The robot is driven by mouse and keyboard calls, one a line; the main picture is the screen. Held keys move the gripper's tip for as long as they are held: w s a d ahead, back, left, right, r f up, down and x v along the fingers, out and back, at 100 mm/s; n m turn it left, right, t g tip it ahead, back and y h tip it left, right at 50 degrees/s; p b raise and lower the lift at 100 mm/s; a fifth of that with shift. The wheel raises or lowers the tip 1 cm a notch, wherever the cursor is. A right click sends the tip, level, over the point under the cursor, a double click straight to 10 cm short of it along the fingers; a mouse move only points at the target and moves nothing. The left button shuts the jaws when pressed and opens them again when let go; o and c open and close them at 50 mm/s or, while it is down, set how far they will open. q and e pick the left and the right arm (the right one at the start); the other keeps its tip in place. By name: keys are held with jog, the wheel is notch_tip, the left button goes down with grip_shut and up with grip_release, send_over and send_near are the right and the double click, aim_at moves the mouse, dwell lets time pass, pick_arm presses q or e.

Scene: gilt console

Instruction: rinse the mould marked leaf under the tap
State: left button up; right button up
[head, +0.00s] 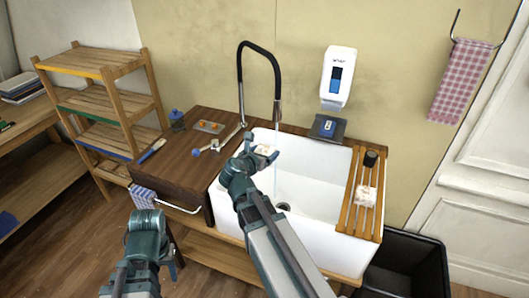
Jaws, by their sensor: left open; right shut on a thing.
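A small pale block with pinkish marks, probably a mould (263,150), is in my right gripper (258,151), which is shut on it over the left part of the white sink (312,184). Its mark is too small to read. The black tap (259,46) arches over the sink, and a thin stream falls from its spout just right of the held mould; I cannot tell whether they touch. A second pale mould (366,196) lies on the slatted rack at the sink's right. My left gripper (174,268) is low at the left, mostly hidden by its arm, and open.
The wooden counter (175,166) left of the sink holds a blue bottle (177,120), a small tray (208,127) and a brush-like tool (152,150). A dark cup (371,158) stands on the slatted rack (352,205). A black bin (405,268) stands at lower right.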

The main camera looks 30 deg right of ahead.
jog(key=shift+s+f, duration=0.15)
jog(key=shift+s, duration=0.05)
pick_arm(q)
jog(key=shift+s+a+f+b, duration=0.1)
jog(key=shift+s+f+b, duration=0.05)
jog(key=shift+f+b, duration=0.6)
jog(key=shift+s+a+f+b, duration=0.1)
jog(key=shift+s+f+b, duration=0.05)
jog(key=shift+f+b, duration=0.6)
pick_arm(e)
jog(key=w+r+x, duration=0.2)
jog(key=x, duration=1.2)
jog(key=shift+a+r, duration=0.2)
jog(key=shift+a, duration=0.1)
jog(key=shift+d, duration=0.1)
jog(key=shift+s+d, duration=0.35)
jog(key=shift+w+a, duration=0.15)
jog(key=shift+w+a, duration=0.25)
jog(key=shift+a, duration=0.05)
jog(key=shift+s+d, duration=0.1)
jog(key=shift+s, duration=0.05)
jog(key=shift+s+d, duration=0.25)
jog(key=shift+d, duration=0.1)
